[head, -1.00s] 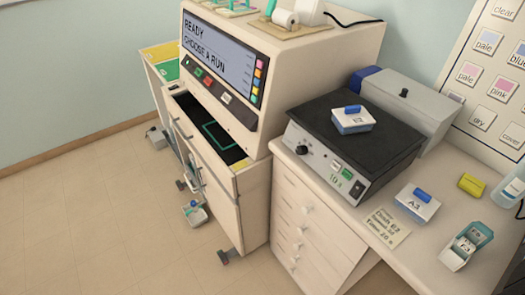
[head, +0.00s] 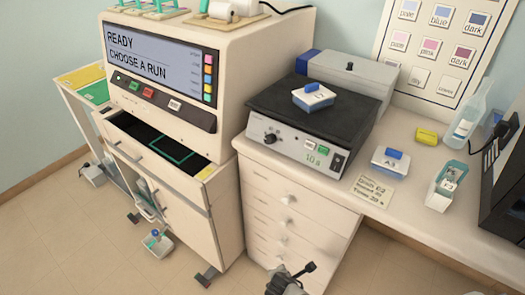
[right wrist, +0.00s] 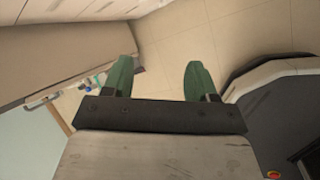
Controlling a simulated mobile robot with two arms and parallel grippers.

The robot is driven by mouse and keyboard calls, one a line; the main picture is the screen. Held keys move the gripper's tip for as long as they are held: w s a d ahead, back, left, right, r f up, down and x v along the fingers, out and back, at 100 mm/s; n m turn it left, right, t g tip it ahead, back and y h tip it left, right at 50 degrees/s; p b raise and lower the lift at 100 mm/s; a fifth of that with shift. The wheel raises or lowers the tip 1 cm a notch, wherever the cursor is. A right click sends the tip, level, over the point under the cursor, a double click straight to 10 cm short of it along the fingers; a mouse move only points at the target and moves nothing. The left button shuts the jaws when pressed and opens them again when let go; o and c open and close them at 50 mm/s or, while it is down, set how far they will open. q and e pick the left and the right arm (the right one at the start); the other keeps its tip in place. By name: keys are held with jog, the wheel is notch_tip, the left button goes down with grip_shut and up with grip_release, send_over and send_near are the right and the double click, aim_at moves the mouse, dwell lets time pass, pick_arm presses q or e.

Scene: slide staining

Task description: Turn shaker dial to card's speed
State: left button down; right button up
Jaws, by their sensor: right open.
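The shaker (head: 300,138) stands on the drawer bench with a black platform on top. A round black dial (head: 270,138) is on the left of its front panel. A small green display (head: 313,162) sits nearer the right end; its digits are hard to read. The card (head: 373,190) lies flat on the bench right of the shaker; it names a dish, a middle line too blurred to read, and a time. My right gripper (right wrist: 159,80) is open and empty over the floor, away from the dial. A dark piece of mine shows at the head view's bottom edge.
A blue-lidded dish (head: 313,97) sits on the shaker platform. Another dish (head: 390,162), a yellow block (head: 426,136), a small slide box (head: 446,187) and a clear bottle (head: 468,118) stand to the right. The stainer (head: 165,80) stands left, its drawer open.

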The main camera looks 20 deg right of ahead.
jog(key=w+a+r+n+t+h+b, duration=0.25)
jog(key=w+r+n, duration=0.25)
jog(key=w+r, duration=0.6)
jog(key=n+t+h+b, duration=0.5)
jog(key=n+h+b, duration=0.1)
jog(key=h, duration=0.1)
send_near(268, 142)
jog(key=x, duration=0.9)
jog(key=shift+w+d, duration=0.2)
jog(key=c, duration=0.9)
